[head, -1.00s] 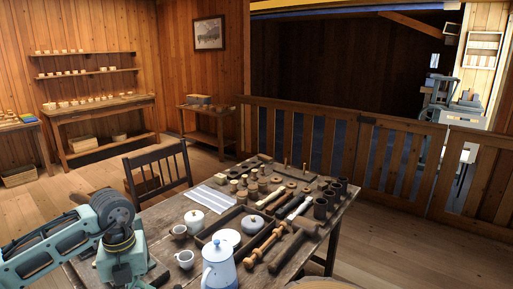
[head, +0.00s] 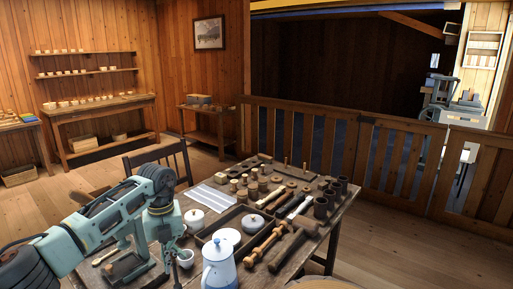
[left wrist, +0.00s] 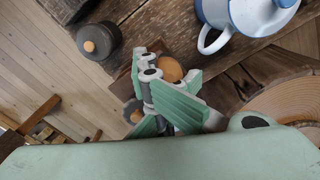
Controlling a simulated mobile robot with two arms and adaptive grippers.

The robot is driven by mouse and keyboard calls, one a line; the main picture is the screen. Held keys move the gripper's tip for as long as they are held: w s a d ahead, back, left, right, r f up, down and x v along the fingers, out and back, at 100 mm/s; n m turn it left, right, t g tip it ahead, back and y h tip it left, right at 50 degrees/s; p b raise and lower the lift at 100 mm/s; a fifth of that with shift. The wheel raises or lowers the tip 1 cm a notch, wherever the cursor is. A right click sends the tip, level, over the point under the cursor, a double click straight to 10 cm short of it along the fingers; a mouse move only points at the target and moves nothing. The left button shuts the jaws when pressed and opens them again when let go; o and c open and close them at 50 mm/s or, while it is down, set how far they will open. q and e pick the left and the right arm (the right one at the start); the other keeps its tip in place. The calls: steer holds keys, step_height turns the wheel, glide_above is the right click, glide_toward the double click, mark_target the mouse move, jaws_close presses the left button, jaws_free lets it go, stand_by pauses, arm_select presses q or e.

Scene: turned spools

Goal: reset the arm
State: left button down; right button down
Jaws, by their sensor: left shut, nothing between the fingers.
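My left arm comes in from the left in the head view and bends down over the left near end of the work table (head: 327,222). In the left wrist view my left gripper (left wrist: 152,72) is shut and holds nothing. Beyond its fingers lie a small round wooden piece (left wrist: 171,70) and the table's edge. My right gripper is in neither view.
A blue-and-white pot (head: 218,268) stands right of my left gripper. A white lidded bowl (head: 194,218), turned wooden pieces and dark cups (head: 321,208) crowd the table. A dark chair (head: 160,155) stands behind it. Floor at the right (head: 420,250) is clear.

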arm_select(q)
steer(key=s+d+p, duration=0.1)
steer(key=d, duration=0.7)
steer(key=shift+s+d, duration=0.3)
steer(key=shift+s, duration=0.1)
steer(key=c, duration=2.3)
jaws_free()
steer(key=shift+f, duration=0.1)
steer(key=shift+o, duration=0.2)
